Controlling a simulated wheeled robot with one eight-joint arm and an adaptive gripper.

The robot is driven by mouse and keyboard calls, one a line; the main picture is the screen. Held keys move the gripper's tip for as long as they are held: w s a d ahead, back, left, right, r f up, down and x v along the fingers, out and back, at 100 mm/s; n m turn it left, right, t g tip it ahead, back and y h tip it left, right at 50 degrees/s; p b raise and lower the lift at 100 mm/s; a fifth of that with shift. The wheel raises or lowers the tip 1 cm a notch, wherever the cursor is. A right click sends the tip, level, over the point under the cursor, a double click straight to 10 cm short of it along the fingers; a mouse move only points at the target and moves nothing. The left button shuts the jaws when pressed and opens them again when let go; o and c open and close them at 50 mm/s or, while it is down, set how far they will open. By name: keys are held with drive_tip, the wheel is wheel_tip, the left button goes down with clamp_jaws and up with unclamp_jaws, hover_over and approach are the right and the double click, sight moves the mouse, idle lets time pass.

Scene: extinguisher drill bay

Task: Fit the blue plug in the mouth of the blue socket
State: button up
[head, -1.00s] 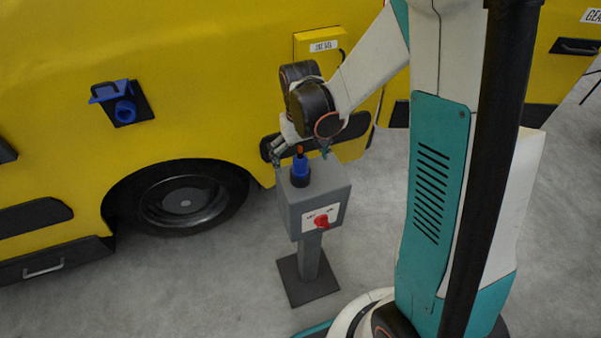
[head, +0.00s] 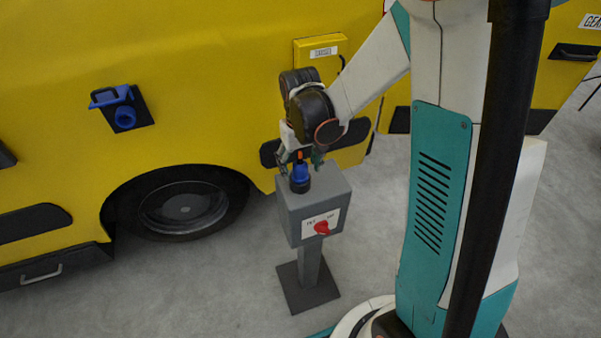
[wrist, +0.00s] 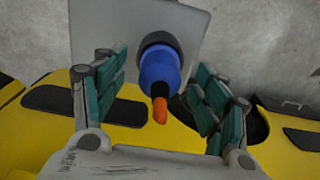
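The blue plug (head: 300,174) stands upright in a dark round holder on top of a grey pedestal box. In the wrist view the blue plug (wrist: 158,70) shows its orange tip toward the camera. My gripper (head: 301,161) is over the box, with its fingers on either side of the plug. In the wrist view my gripper (wrist: 160,92) is open, with gaps between the teal finger pads and the plug. The blue socket (head: 125,117), with a raised blue lid, is on a black plate on the yellow vehicle's side, at the left.
The grey pedestal box (head: 320,203) has a red knob (head: 321,227) on its front and stands on a dark foot plate. The yellow vehicle (head: 220,90) forms a wall behind it, with a wheel (head: 184,206) below. Bare concrete floor lies in front.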

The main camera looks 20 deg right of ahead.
drive_tip(key=c, duration=1.1)
drive_tip(key=shift+r, duration=0.1)
drive_tip(key=shift+r+p, duration=1.45)
drive_tip(key=shift+r, duration=0.7)
drive_tip(key=shift+r+p, duration=1.25)
drive_tip(key=shift+r, duration=0.75)
